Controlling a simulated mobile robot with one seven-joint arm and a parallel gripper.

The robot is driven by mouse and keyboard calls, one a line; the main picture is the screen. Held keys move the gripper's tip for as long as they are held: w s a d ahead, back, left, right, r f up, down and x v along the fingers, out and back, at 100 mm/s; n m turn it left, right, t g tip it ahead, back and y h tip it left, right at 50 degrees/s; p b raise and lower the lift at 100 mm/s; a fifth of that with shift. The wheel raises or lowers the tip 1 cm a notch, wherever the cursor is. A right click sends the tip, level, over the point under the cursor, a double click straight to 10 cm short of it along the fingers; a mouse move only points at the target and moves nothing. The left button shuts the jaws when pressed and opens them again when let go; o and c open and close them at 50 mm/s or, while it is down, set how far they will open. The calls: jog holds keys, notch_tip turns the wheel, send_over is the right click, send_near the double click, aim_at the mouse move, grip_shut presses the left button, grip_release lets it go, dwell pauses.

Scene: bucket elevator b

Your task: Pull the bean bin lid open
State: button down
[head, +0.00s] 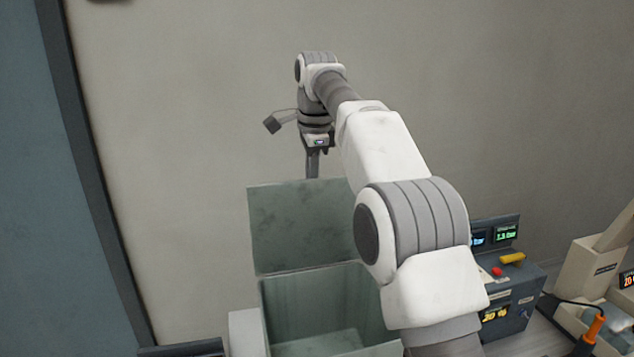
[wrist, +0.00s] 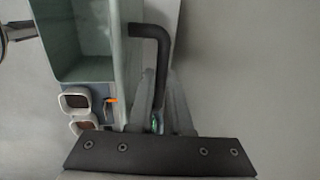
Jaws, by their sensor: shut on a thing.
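The grey-green bean bin (head: 325,308) stands below, and I see into its open top; the visible inside looks empty. Its lid (head: 300,225) is raised and stands nearly upright at the back edge of the bin. My gripper (head: 313,172) is at the lid's top edge, pointing down. In the wrist view a black bent handle (wrist: 150,31) stands out from the lid, and my gripper (wrist: 160,112) is shut on its lower part. The bin also shows in the wrist view (wrist: 80,70). The handle is not clearly visible in the head view.
A dark control box (head: 515,285) with small displays, a red button and a yellow lever stands right of the bin. A beige container (head: 596,270) and an orange-handled tool (head: 592,330) are farther right. A plain wall is behind; a dark frame edge is at left.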

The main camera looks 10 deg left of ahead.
jog(key=shift+w+a+f, duration=0.25)
jog(key=shift+w+a, duration=0.05)
jog(key=shift+w, duration=0.35)
dwell(0.4)
jog(key=c, duration=0.8)
grip_release()
jog(key=shift+w, duration=0.1)
jog(key=shift+c, duration=0.2)
jog(key=shift+r, duration=0.2)
